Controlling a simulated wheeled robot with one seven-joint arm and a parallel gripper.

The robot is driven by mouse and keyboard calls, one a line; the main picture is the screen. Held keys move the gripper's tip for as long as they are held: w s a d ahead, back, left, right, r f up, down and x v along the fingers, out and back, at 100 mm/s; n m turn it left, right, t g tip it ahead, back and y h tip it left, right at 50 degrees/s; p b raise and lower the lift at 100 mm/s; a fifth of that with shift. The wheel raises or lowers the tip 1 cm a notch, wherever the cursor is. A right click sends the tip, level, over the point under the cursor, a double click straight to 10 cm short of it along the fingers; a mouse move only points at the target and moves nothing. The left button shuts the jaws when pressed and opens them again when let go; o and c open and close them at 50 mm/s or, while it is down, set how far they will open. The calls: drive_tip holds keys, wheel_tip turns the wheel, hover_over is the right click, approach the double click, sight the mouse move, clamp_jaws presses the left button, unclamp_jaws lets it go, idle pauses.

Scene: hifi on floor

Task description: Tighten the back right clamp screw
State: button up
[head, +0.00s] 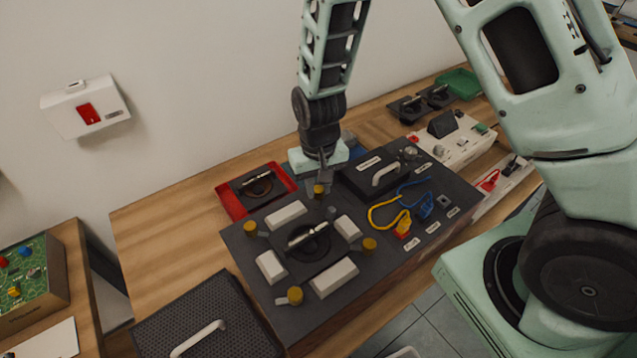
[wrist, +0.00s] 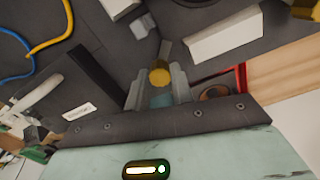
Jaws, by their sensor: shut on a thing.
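The back right clamp screw has a brass-yellow knob (head: 319,191) at the back of the dark work panel (head: 245,265). My gripper (head: 317,181) reaches down to it from behind. In the wrist view the knob (wrist: 159,75) sits between the two grey fingers (wrist: 158,88), which are shut on it. The screw's base is partly hidden in both views. Three similar brass knobs stand at the back left (head: 250,229), front right (head: 369,245) and front left (head: 295,296). A round dark part with a light handle (head: 309,237) lies between them among white blocks (head: 334,278).
A red tray (head: 231,205) is left of my gripper. A black box with a grey handle (head: 354,183) stands close to its right. Blue and yellow cables (head: 382,207) lie further right. A dark perforated case (head: 205,320) is at the front left. Bare wood (head: 165,235) is at the left.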

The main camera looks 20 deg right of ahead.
sight(318, 189)
drive_tip(key=shift+w+m, duration=0.1)
drive_tip(key=shift+m, duration=0.4)
drive_tip(key=o, duration=1)
wheel_tip(318, 189, up, 18)
drive_tip(key=shift+f+b, duration=0.25)
drive_tip(key=shift+b, duration=0.55)
